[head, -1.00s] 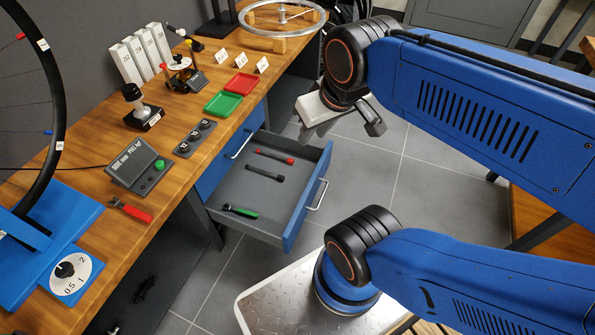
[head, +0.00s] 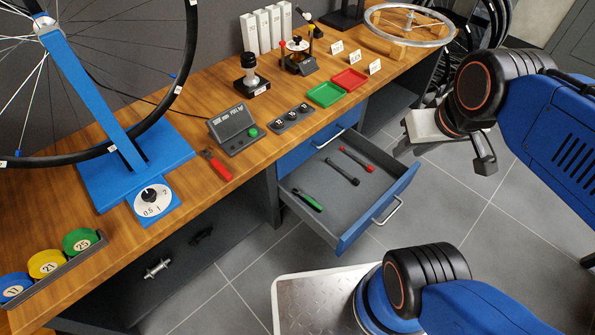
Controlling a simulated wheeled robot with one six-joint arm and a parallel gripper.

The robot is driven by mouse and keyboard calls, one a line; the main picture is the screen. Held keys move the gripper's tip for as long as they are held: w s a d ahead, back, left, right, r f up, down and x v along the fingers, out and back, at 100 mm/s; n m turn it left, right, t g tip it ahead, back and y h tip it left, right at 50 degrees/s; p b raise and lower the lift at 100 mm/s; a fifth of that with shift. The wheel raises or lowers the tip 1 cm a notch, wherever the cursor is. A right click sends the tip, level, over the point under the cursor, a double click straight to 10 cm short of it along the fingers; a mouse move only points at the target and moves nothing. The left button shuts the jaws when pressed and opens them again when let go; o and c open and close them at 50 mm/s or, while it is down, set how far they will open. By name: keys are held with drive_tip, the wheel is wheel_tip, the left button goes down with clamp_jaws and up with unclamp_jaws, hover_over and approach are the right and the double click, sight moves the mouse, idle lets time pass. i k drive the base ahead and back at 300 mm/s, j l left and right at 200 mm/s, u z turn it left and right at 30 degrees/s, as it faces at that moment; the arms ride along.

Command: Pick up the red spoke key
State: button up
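The red spoke key (head: 356,159), a slim tool with a red body and dark parts, lies in the open drawer (head: 378,210). A black tool (head: 341,172) lies beside it, and a green-handled tool (head: 307,199) lies nearer the drawer's left front. My gripper (head: 408,148) is in the air to the right of the drawer, apart from the red spoke key. Its fingers are seen from the side and partly hidden, so its opening is unclear.
The workbench (head: 185,120) carries a red-handled tool (head: 216,165), a grey display box (head: 233,128), a green tray (head: 326,94), a red tray (head: 349,79) and a wheel in a blue stand (head: 100,105). The drawer juts out over the tiled floor (head: 440,215).

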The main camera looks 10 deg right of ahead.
sight(216, 162)
drive_tip(key=l+u, duration=0.15)
drive_tip(key=u, duration=0.3)
drive_tip(key=l+u, duration=0.1)
drive_tip(key=u, duration=0.3)
drive_tip(key=k+l+u, duration=0.1)
drive_tip(key=u, duration=0.35)
drive_tip(key=k+l+u, duration=0.1)
drive_tip(key=u, duration=0.35)
